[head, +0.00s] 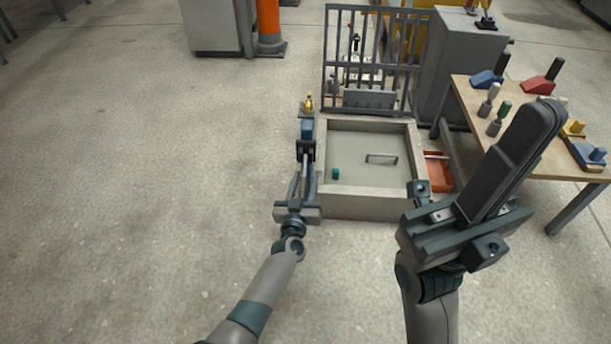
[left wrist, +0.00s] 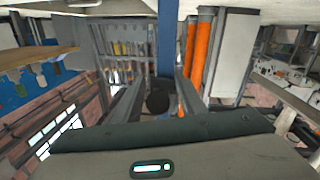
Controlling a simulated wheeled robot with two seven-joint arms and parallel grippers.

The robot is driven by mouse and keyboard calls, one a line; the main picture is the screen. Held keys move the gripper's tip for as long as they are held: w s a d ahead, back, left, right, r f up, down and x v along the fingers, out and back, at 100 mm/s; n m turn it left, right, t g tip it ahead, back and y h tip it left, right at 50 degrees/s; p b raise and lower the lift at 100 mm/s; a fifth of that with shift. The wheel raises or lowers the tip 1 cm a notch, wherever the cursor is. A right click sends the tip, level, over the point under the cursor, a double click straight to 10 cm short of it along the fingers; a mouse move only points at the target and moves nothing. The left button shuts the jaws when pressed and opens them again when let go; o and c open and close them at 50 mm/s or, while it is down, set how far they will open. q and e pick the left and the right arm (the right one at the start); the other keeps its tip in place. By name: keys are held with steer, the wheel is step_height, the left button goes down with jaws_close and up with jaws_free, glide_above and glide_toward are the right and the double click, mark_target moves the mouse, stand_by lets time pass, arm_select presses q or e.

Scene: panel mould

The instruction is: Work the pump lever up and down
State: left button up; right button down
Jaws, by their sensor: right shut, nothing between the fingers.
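The pump (head: 307,129) is blue with a yellow fitting on top and stands at the left edge of the concrete mould. Its grey lever (head: 305,172) sticks out from a black block towards me. My left gripper (head: 302,183) is at the lever's near end, its fingers on either side of it. In the left wrist view the lever's dark round end (left wrist: 158,102) sits between the two fingers, with gaps seeming to show beside it; the blue pump column (left wrist: 167,35) is behind. My right gripper (head: 548,112) is shut and empty, raised in front of the table at right.
The mould (head: 366,206) holds a grey panel surface with a metal handle and a small teal piece. A barred grey gate (head: 373,52) stands behind it. A wooden table (head: 470,92) with coloured tools is at right. An orange tray (head: 438,172) lies beside the mould. Floor at left is clear.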

arm_select(q)
jaws_close()
stand_by(0.3)
